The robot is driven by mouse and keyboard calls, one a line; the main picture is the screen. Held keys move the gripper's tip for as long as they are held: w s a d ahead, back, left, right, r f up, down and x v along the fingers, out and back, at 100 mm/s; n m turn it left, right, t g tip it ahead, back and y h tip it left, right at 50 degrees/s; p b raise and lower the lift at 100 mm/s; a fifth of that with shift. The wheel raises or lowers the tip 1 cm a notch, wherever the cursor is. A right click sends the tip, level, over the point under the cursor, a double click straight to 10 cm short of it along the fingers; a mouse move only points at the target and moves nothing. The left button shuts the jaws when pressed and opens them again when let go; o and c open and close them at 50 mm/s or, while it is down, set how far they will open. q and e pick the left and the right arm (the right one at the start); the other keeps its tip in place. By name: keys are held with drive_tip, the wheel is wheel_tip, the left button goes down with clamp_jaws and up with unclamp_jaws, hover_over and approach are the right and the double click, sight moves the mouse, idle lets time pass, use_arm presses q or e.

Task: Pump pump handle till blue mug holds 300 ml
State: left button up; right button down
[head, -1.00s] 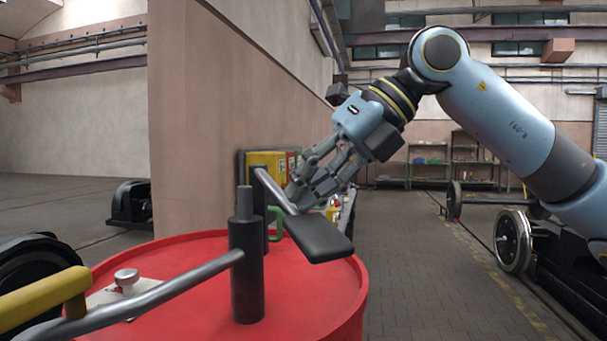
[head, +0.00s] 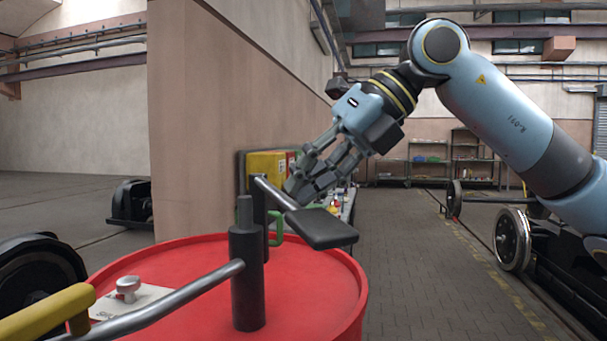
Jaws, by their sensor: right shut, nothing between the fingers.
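The pump (head: 247,280) is a dark upright cylinder on a red drum. Its pump handle (head: 320,228) is a metal rod ending in a flat black grip, which sticks out to the right above the drum's edge. My right gripper (head: 302,190) is shut and empty, just above and behind the rod where it meets the grip. I cannot tell whether its fingers touch the handle. A metal pipe (head: 165,305) runs from the pump to the lower left. The blue mug and my left gripper are not in view.
The red drum top (head: 310,280) carries a white card with a metal knob (head: 128,288). A yellow bar (head: 45,312) crosses the lower left corner. A yellow box (head: 267,164) and a green loop (head: 277,240) show behind the pump. Tiled floor lies open to the right.

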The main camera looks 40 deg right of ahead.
drive_tip(key=shift+r+p, duration=1.5)
drive_tip(key=shift+r, duration=0.5)
wheel_tip(320, 180, up, 5)
drive_tip(key=p, duration=0.4)
drive_tip(key=shift+w, duration=0.1)
drive_tip(key=shift+d, duration=0.1)
